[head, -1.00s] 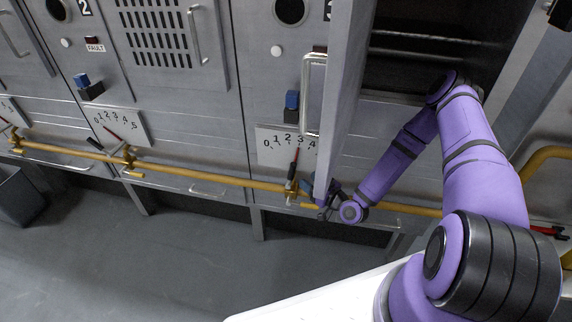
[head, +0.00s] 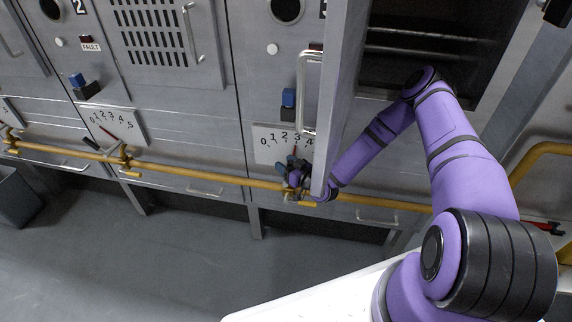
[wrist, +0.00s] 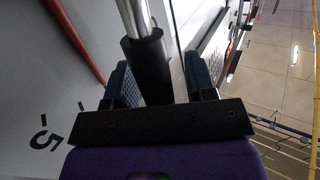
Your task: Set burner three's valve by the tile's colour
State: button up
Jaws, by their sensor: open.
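Burner three's dial plate (head: 268,140) is on the panel under the blue block, with 0 to 4 legible in the head view; the open door covers its right end. My gripper (head: 294,172) is at the valve on the yellow pipe, just below this dial. In the wrist view my open gripper (wrist: 160,78) has one finger on each side of the valve lever's black grip (wrist: 147,72). A metal rod runs on from the grip. The red pointer (wrist: 75,40) and the 5 mark are to the left. I cannot make out a coloured tile.
The open door (head: 340,90) with its handle (head: 309,92) stands close beside my gripper and forearm. The yellow pipe (head: 220,179) runs along the panels. Burner two's dial (head: 110,125) is to the left. The floor in front is clear.

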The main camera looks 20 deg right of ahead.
grip_shut()
jog(key=shift+s+d+f+m+t+y, duration=0.15)
jog(key=shift+s+d+m+t, duration=0.2)
jog(key=shift+d+m+t, duration=0.35)
jog(key=shift+s+d+f+m+t+y, duration=0.15)
jog(key=shift+s+d+m+t, duration=0.2)
jog(key=shift+d+m+t, duration=0.35)
jog(key=shift+a+r, duration=0.1)
jog(key=shift+a, duration=0.05)
grip_release()
jog(key=v, duration=1.1)
jog(key=shift+w, duration=0.1)
